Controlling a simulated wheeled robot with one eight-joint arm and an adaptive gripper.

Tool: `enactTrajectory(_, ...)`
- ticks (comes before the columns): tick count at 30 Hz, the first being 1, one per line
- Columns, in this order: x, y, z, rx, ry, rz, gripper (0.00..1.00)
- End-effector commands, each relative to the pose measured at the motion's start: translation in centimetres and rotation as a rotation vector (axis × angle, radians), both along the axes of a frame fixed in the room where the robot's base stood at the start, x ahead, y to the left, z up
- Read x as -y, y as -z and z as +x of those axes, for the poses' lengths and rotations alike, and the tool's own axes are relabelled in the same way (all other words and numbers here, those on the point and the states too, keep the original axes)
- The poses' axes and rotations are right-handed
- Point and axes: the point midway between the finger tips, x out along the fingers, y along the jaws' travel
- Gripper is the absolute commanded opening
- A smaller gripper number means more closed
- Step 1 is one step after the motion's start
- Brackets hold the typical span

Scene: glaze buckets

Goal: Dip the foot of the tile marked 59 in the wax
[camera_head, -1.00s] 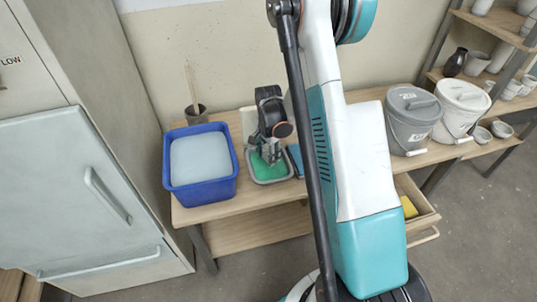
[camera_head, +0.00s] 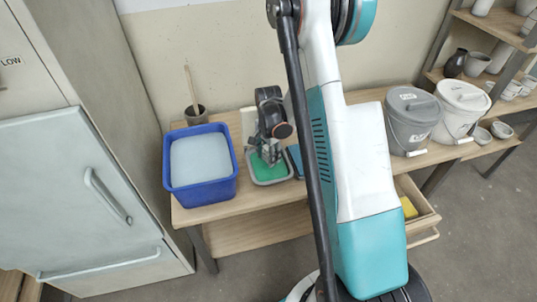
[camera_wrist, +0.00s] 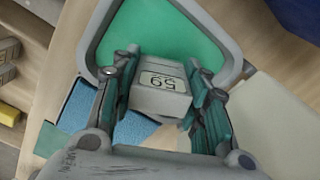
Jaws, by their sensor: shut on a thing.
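A pale grey tile marked 59 (camera_wrist: 160,88) is between the two fingers of my gripper (camera_wrist: 161,78) in the wrist view. The gripper is shut on it, and the number reads upside down there. The green wax (camera_wrist: 165,32) fills a grey-rimmed tray (camera_wrist: 239,62) just beyond the tile. In the head view my gripper (camera_head: 268,153) is over the tray, with green wax (camera_head: 262,171) showing around it. The tile's foot is hard to make out, and I cannot tell whether it touches the wax.
A blue tub (camera_head: 202,192) with pale contents stands left of the tray. A cup with a stick (camera_head: 196,113) is behind it. A grey bucket (camera_head: 411,125) and a white bucket (camera_head: 461,112) stand to the right. An open drawer (camera_head: 418,217) holds something yellow.

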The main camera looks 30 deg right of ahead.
Motion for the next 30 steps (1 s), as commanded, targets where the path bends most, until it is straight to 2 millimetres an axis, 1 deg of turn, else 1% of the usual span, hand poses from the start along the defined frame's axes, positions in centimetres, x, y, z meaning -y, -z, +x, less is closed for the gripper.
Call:
enactTrajectory(11, 0.0, -0.2, 0.0, 0.000, 0.000, 0.000, 0.14)
enactTrajectory(14, 0.0, -0.9, 0.0, 0.000, 0.000, 0.000, 0.14)
enactTrajectory(21, 0.0, -3.6, 0.0, 0.000, 0.000, 0.000, 0.14)
enactTrajectory(24, 0.0, -4.4, 0.0, 0.000, 0.000, 0.000, 0.14)
enactTrajectory(30, 0.0, -4.5, 0.0, 0.000, 0.000, 0.000, 0.14)
